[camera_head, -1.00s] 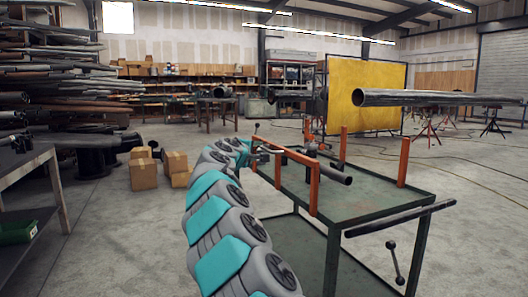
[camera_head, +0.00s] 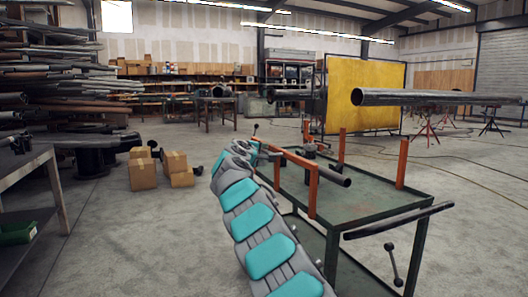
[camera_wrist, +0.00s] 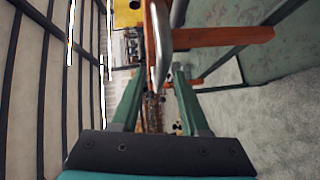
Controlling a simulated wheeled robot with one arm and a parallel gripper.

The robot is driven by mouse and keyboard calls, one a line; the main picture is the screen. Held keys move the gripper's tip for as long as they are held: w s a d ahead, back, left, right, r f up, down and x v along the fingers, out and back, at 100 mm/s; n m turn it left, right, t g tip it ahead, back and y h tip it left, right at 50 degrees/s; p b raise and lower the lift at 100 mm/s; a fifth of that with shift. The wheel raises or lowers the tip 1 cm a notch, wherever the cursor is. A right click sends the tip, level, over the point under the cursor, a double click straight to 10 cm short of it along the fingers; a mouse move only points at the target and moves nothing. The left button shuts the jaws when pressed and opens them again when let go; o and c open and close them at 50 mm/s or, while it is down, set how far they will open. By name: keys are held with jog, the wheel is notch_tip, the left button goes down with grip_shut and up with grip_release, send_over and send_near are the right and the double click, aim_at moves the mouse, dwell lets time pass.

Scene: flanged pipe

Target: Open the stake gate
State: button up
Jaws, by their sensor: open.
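The orange stake gate (camera_head: 300,160) runs along the near left edge of the green cart (camera_head: 375,190), with its rail on upright posts. My gripper (camera_head: 268,152) is at the rail's far left end, small and partly hidden by my arm. In the wrist view, the two green fingers (camera_wrist: 158,82) are spread apart. I cannot tell whether the fingers touch either one. The gate looks closed along the cart's edge.
A short dark pipe (camera_head: 325,172) lies on the cart, and other orange posts (camera_head: 403,162) stand at its edges. A long pipe (camera_head: 430,98) is raised at the right. Cardboard boxes (camera_head: 143,172) sit on the floor left. Open floor lies behind the cart.

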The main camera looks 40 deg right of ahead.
jog(key=shift+w+d, duration=0.15)
jog(key=shift+d, duration=0.15)
grip_shut()
dwell(0.4)
dwell(1.1)
